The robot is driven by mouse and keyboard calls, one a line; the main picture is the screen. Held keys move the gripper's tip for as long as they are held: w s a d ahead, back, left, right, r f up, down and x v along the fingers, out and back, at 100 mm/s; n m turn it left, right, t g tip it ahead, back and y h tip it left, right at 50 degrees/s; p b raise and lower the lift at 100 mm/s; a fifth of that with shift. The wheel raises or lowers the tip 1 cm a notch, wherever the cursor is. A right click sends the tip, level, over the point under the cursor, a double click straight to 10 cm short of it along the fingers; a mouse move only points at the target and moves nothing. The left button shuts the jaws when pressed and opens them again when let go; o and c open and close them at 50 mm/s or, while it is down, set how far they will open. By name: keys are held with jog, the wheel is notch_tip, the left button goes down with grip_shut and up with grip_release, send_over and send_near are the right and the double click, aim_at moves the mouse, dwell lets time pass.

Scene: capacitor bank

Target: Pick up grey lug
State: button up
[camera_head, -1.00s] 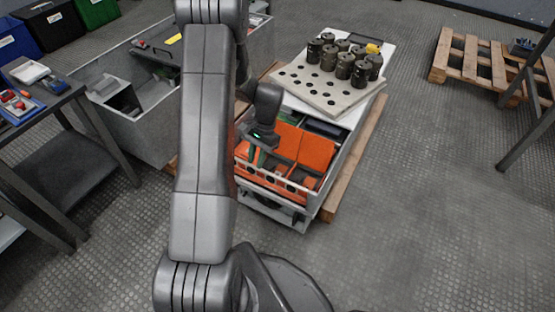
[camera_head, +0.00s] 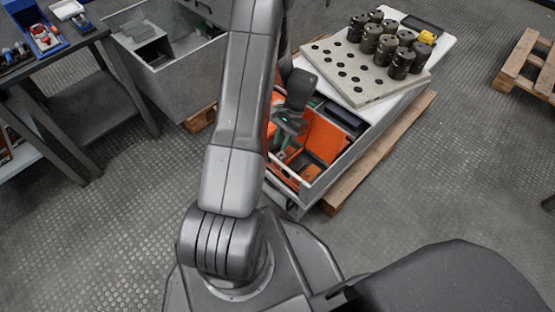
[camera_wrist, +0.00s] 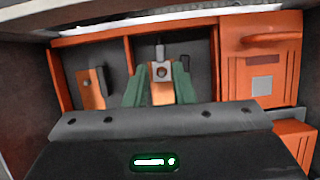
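In the wrist view, a small grey lug (camera_wrist: 161,71) with a dark round hole stands in the middle compartment of an orange-framed drawer (camera_wrist: 118,33). My gripper (camera_wrist: 160,84) has two green fingers, one on each side of the lug, with a gap between them. The fingers look apart, and no clear contact with the lug shows. The gripper's dark body hides the lower part of the compartment. In the head view, my gripper (camera_head: 281,140) reaches down into the drawer, and my arm hides part of it. The lug cannot be made out there.
A tan and grey piece (camera_wrist: 92,88) stands in the left compartment. An orange box with a handle (camera_wrist: 262,60) is on the right. In the head view, a perforated board (camera_head: 355,75) with several dark cylinders (camera_head: 388,45) lies behind the drawer. A dark table (camera_head: 60,75) stands left.

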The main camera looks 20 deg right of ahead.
aim_at(277, 157)
jog(key=b+x, duration=0.2)
jog(key=x, duration=0.4)
jog(key=shift+b, duration=0.4)
jog(key=shift+r, duration=0.15)
grip_shut()
